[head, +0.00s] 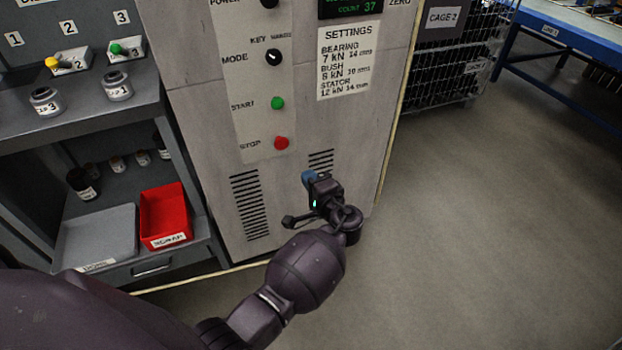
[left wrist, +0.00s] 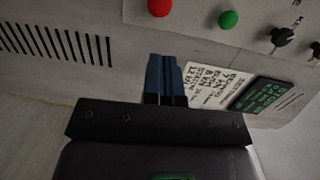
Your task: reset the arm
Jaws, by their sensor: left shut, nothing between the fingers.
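My left gripper (head: 308,177) is in front of the lower part of the grey machine cabinet (head: 200,130), below the red stop button (head: 281,143). Its blue fingers (left wrist: 165,78) are together in the left wrist view, with nothing between them. I cannot tell how far the fingertips are from the cabinet face. My left arm (head: 300,270) reaches in from the lower left of the head view. My right gripper is not in view.
The green start button (head: 278,103) and mode switch (head: 273,57) sit above the stop button. A grey shelf unit (head: 80,130) with a red scrap bin (head: 165,215) stands left. Wire cages (head: 450,75) and a blue-framed table (head: 570,30) stand behind open floor (head: 490,210) at right.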

